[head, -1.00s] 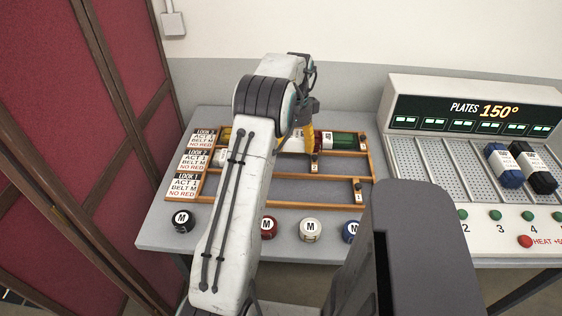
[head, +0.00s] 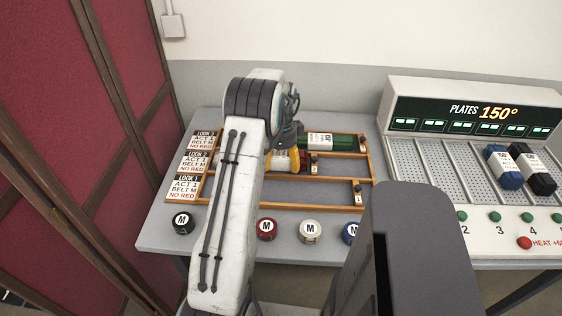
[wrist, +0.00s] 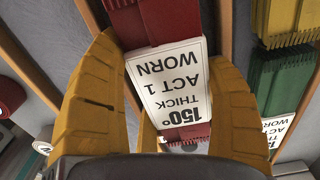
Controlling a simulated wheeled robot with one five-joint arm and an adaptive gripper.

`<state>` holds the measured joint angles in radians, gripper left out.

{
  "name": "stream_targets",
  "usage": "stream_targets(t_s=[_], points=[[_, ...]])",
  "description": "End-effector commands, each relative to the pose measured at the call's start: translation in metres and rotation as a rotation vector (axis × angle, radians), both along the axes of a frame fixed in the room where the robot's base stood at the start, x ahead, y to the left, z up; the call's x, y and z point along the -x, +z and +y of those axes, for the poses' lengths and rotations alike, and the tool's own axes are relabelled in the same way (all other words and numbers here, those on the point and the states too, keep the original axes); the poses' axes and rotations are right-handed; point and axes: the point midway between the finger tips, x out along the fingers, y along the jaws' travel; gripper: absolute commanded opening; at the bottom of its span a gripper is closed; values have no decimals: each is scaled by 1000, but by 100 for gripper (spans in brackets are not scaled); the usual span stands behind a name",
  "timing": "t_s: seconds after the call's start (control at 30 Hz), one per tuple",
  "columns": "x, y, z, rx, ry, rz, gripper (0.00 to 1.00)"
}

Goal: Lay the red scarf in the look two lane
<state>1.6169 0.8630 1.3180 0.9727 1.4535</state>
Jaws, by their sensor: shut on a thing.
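My gripper (head: 284,161) is shut on the red scarf (head: 304,160), which carries a white "150° THICK ACT 1 WORN" label. In the wrist view my yellow fingers stand on both sides of the red scarf (wrist: 155,95). The wooden lane rack (head: 330,206) lies on the grey table. The scarf is over or in the middle lane, whose card (head: 188,163) appears to read look two, with a rail on each side in the wrist view. I cannot tell whether it rests on the bottom. My arm hides the left of the lanes.
A green scarf (head: 340,142) lies in the far lane; a yellow one (wrist: 290,20) shows beside it. The near lane looks empty where visible. Black (head: 182,222), red (head: 266,229), cream (head: 310,231) and blue rolls stand in front. A heated plate unit (head: 450,165) stands right.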

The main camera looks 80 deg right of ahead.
Motion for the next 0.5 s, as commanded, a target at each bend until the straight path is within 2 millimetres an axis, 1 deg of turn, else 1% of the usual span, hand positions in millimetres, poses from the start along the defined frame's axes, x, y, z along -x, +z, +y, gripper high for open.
stream_targets(t_s=[0.33,0.37,0.5], points=[[0,-4,0,0,0,0,38],[0,-3,0,-1,0,0,77],[0,-3,0,-1,0,0,89]])
